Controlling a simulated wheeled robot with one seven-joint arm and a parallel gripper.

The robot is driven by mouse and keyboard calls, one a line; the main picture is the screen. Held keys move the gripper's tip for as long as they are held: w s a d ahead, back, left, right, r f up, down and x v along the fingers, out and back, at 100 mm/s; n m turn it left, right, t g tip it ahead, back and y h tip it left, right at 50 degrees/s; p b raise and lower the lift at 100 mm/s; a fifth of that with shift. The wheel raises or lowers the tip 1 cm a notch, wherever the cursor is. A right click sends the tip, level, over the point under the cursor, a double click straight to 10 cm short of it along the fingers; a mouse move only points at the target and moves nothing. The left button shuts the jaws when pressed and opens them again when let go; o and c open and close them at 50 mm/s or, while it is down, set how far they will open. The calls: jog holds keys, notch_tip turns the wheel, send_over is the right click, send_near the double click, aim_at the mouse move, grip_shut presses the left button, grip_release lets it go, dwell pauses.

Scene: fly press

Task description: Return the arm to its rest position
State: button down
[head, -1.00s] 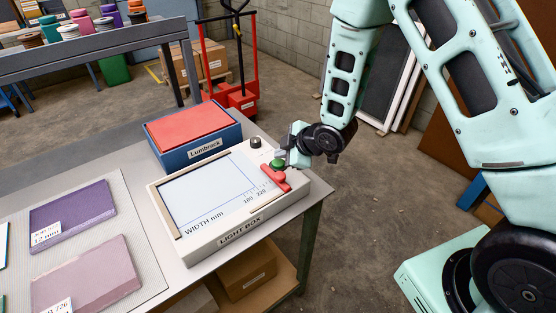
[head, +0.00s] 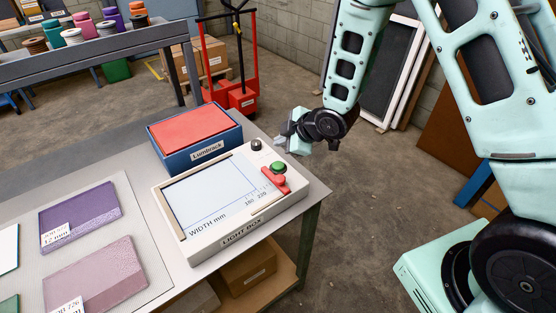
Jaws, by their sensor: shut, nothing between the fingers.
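My gripper (head: 283,138) is at the end of my teal arm, above the back right corner of the light box. It is shut and empty, and clear of the box's controls. The light box (head: 240,237) is a white case with a pale screen (head: 210,190) marked "WIDTH mm". A green button (head: 279,167), a red slider piece (head: 275,180) and a black knob (head: 256,144) are on its right side. My arm bends at a black wrist joint and rises to the upper right.
A blue box (head: 207,153) with a red top, labelled Lumbrack, stands behind the light box. Purple (head: 90,212) and pink (head: 95,270) slabs lie on a mat at left. A red pallet truck (head: 242,98) stands behind the table. Open floor (head: 370,230) lies right of the table.

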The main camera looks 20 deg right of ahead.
dwell(0.4)
jog(key=s+a+r+m+g+h+b, duration=0.1)
jog(key=s+a+r+m+g, duration=0.2)
jog(key=s, duration=0.4)
jog(key=s+a+r+m+g+h+b, duration=0.1)
jog(key=s+a+r, duration=0.3)
jog(key=s+r, duration=0.15)
jog(key=s+r+m+g+h, duration=0.2)
jog(key=s+r+m+g, duration=0.1)
jog(key=s, duration=1.7)
jog(key=shift+r+g, duration=0.5)
jog(key=shift+r, duration=0.05)
